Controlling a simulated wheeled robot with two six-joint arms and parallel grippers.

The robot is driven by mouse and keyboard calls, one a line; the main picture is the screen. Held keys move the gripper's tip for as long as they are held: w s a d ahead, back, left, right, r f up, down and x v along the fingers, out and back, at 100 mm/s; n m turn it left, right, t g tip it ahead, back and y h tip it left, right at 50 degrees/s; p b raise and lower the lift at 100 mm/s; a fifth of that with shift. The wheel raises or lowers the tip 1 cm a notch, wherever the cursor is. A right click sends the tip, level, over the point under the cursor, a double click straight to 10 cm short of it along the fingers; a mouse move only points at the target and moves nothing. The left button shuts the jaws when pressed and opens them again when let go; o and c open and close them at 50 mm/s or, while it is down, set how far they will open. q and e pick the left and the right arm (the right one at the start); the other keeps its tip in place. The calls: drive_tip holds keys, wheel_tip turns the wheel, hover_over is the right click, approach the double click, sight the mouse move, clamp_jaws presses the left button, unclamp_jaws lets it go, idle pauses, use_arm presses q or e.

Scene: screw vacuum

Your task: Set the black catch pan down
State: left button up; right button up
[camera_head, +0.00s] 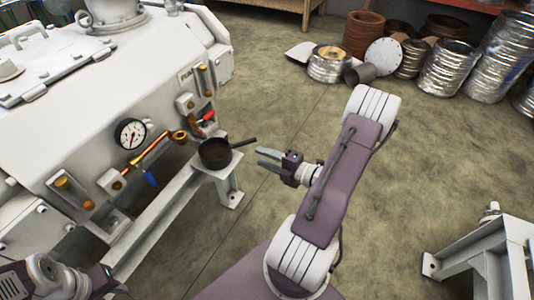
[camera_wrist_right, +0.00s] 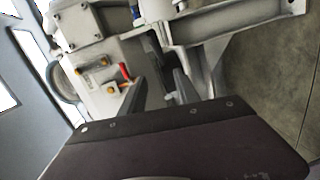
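The black catch pan (camera_head: 215,155) sits upright on the end of a grey metal support beam at the machine's side, below the brass valve (camera_head: 178,136). Its handle (camera_head: 244,142) points right. My right gripper (camera_head: 262,160) is open and empty, to the right of the pan and apart from the handle. Its two spread fingers also show in the right wrist view (camera_wrist_right: 158,98); I cannot make out the pan clearly there. My left gripper (camera_head: 118,290) is only partly in view at the bottom left, away from the pan.
The white machine (camera_head: 90,85) with a round gauge (camera_head: 130,133), a blue lever (camera_head: 150,178) and a red lever (camera_head: 208,116) fills the left. Metal coils (camera_head: 450,68) stand at the back right. A grey stand (camera_head: 490,255) is at lower right. The middle floor is clear.

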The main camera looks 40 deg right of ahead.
drive_tip(key=s+a+n+g+y, duration=0.4)
drive_tip(key=a+n+g+y, duration=0.35)
drive_tip(key=a+n, duration=0.65)
drive_tip(key=s+a+f+n+g+h, duration=0.2)
drive_tip(key=s+n+g+h, duration=0.25)
drive_tip(key=n, duration=0.75)
drive_tip(key=s+a+f+n+g+h, duration=0.1)
drive_tip(key=s+a+n+g+h, duration=0.25)
drive_tip(key=n, duration=0.85)
drive_tip(key=w+n+h, duration=0.1)
drive_tip(key=n, duration=0.3)
drive_tip(key=w+d+r+n+t+h, duration=0.1)
drive_tip(key=w+n, duration=0.1)
drive_tip(key=n, duration=0.3)
drive_tip(key=w+d+r+n+h, duration=0.1)
drive_tip(key=w+n, duration=0.1)
drive_tip(key=n, duration=0.2)
drive_tip(key=shift+d+n+h, duration=0.25)
drive_tip(key=shift+n, duration=0.05)
